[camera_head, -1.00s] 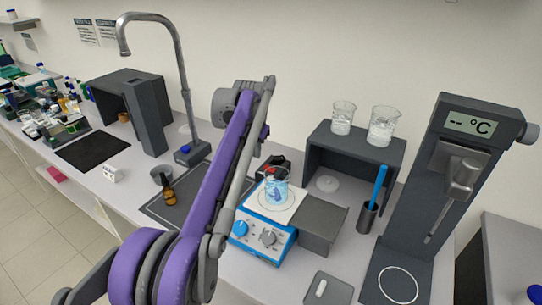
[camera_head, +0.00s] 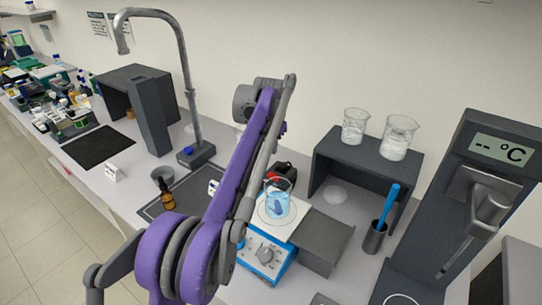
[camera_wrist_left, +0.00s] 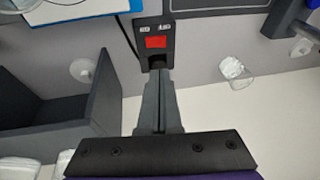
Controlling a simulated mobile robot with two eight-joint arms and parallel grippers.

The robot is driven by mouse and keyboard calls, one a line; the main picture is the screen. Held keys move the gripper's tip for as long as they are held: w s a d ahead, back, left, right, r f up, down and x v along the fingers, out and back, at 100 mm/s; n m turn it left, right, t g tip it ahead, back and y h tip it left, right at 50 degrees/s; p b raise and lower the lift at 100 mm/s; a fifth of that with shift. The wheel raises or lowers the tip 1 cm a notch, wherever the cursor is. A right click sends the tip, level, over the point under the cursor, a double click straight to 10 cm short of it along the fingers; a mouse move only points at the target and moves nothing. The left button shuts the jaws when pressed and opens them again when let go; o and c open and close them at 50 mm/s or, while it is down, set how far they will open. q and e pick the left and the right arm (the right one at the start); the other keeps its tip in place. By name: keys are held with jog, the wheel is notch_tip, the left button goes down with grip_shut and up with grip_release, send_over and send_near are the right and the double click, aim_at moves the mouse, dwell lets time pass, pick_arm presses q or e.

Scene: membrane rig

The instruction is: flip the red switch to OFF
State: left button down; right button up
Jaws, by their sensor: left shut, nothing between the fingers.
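My left gripper (camera_wrist_left: 158,72) is shut and empty. In the wrist view its fingertips are at the near end of the switch box, just short of the red rocker; whether they touch the box I cannot tell. In the head view my purple left arm hides most of that gripper. My right gripper is not in view.
A blue hotplate (camera_head: 266,256) carries a beaker of blue liquid (camera_head: 277,200). A dark shelf (camera_head: 330,149) with two beakers stands to the right, and a grey cup with a blue stick (camera_head: 376,237) is near it. A brown bottle (camera_head: 166,195) stands on the left mat.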

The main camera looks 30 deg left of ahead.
pick_arm(q)
send_near(270, 174)
jog(key=x, duration=0.5)
jog(key=shift+w+f, duration=0.1)
jog(key=shift+w, duration=0.25)
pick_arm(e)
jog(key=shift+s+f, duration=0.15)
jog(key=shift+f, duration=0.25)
pick_arm(q)
jog(key=shift+a+f, duration=0.2)
jog(key=shift+f, duration=0.4)
jog(key=shift+a+f+h, duration=0.25)
jog(key=shift+a+h, duration=0.1)
jog(key=shift+h, duration=0.15)
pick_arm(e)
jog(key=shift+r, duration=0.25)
pick_arm(q)
jog(key=shift+w+f, duration=0.1)
jog(key=shift+f, duration=0.05)
jog(key=shift+d, duration=0.2)
jog(key=shift+d+r, duration=0.25)
jog(key=shift+d, duration=0.4)
jog(key=shift+r, duration=0.1)
